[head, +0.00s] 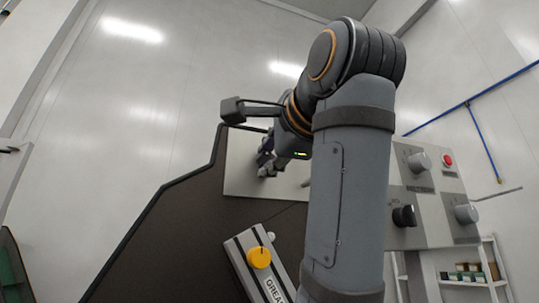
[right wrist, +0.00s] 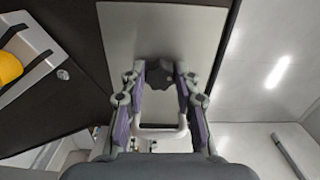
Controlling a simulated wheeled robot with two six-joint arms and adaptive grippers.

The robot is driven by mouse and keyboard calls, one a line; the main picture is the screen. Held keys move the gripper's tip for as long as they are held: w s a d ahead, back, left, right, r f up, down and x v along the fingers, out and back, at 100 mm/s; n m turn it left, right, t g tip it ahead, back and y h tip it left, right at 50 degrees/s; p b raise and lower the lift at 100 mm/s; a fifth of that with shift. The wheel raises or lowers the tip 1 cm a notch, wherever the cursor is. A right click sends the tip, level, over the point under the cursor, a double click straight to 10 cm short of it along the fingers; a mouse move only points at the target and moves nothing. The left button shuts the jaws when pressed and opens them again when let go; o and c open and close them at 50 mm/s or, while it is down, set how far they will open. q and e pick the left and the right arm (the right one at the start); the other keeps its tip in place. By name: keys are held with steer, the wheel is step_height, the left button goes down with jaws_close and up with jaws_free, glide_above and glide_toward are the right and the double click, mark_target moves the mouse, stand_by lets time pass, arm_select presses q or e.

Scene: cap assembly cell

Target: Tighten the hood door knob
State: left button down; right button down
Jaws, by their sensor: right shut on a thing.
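The hood door knob (right wrist: 158,76) is a dark, lobed knob on a pale grey panel (right wrist: 120,35) in the right wrist view. My right gripper (right wrist: 160,74) has its two fingers on either side of the knob and is shut on it. In the head view my right gripper (head: 268,166) is at the pale panel (head: 238,165), partly covered by my own arm. The knob cannot be made out there. My left gripper is not in view.
A box marked GREASE with a yellow knob (head: 259,257) stands below the panel. A control panel (head: 425,178) with several knobs and a red button (head: 448,160) is at the right. A pale U-shaped handle (right wrist: 160,133) lies between my fingers' bases in the right wrist view.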

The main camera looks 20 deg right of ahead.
steer(key=shift+f+m, duration=0.1)
steer(key=shift+m, duration=1)
steer(key=c, duration=1)
jaws_free()
